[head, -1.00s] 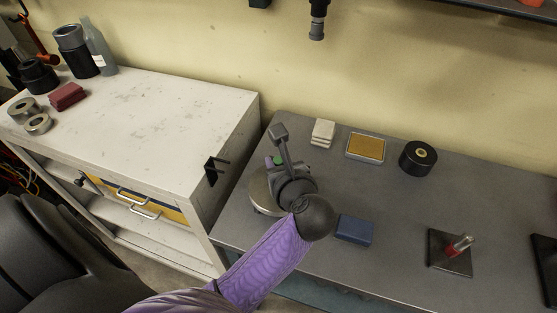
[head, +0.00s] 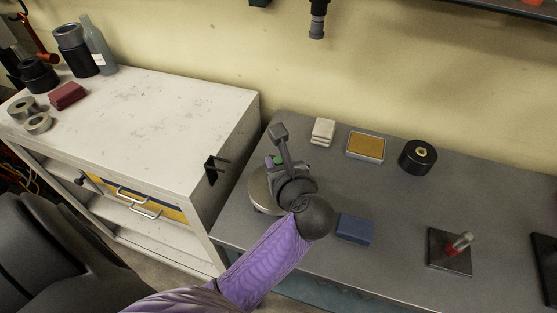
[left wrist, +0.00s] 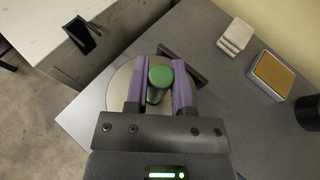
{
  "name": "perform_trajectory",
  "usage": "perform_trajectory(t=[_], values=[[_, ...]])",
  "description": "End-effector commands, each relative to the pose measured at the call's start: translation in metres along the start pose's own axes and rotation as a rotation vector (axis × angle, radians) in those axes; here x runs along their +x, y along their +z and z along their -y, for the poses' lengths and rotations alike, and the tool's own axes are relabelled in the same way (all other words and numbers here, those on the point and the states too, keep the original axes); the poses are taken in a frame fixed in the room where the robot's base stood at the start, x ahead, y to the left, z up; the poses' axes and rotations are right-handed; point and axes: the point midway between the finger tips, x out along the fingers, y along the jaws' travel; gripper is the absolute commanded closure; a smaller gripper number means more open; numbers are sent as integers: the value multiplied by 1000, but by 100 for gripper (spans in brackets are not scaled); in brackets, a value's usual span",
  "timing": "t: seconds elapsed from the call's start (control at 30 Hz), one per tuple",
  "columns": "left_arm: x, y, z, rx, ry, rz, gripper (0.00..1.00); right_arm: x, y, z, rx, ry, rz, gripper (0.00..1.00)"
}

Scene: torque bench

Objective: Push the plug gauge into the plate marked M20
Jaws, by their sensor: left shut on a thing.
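My left gripper (head: 276,165) is at the left end of the grey bench, over a round metal disc (head: 260,192). In the left wrist view its purple fingers are shut on a green-topped cylinder (left wrist: 160,77), which looks like the plug gauge. No M20 mark is readable. My right gripper is not in view.
A blue block (head: 355,229) lies just right of my left wrist. Behind are white pads (head: 323,132), a tan-topped tray (head: 366,147) and a black spool (head: 418,157). A dark square plate (head: 449,262) bears a red and metal pin. A white cabinet (head: 150,120) stands left.

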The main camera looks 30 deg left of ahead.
Motion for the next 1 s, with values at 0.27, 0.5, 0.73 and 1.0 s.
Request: perform_trajectory(t=[0.27,0.5,0.73,1.0], values=[[0,0,0,0,0,0,55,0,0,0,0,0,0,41],[0,0,0,0,0,0,29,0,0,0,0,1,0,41],[-8,20,0,-3,-1,0,29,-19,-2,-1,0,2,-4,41],[-35,83,0,-3,0,-1,29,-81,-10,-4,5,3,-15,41]])
